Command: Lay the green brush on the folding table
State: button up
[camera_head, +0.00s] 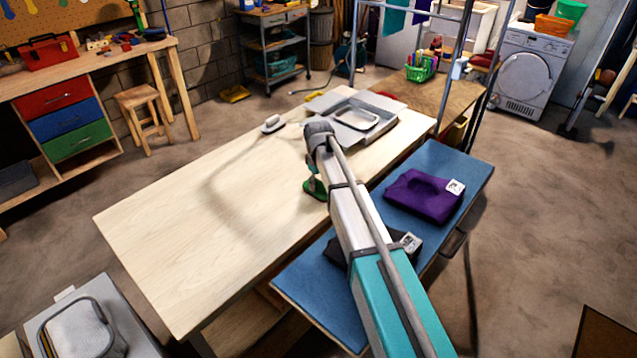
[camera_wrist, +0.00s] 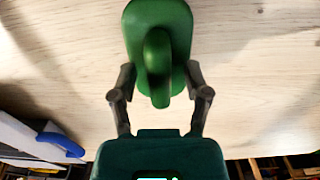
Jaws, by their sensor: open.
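The green brush (camera_wrist: 143,17) shows in the wrist view with its rounded handle toward me. It is over the pale wooden tabletop (camera_wrist: 70,60) and appears to rest on it. My gripper (camera_wrist: 161,82) is open, with one finger on each side of the handle and gaps visible beside it. In the head view, the brush (camera_head: 320,193) is a small green shape below my arm's end, at the right part of the pale wooden table (camera_head: 180,220). My gripper (camera_head: 312,183) is partly hidden there by my arm.
A blue-topped table (camera_head: 310,285) adjoins the right side, bearing a folded purple cloth (camera_head: 425,195) and a dark folded cloth (camera_head: 395,246). An iron (camera_head: 272,123) and a grey tray-like item (camera_head: 365,118) are at the wooden table's far end. Its near left part is clear.

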aim_at(318, 181)
notch_tip(318, 181, up, 12)
jog(key=p, duration=1.1)
jog(key=shift+p, duration=0.3)
jog(key=shift+f, duration=0.1)
dwell(0.5)
jog(key=s+d+m, duration=1)
jog(key=s+d, duration=1.2)
jog(key=s, duration=0.3)
jog(key=shift+s+d, duration=0.35)
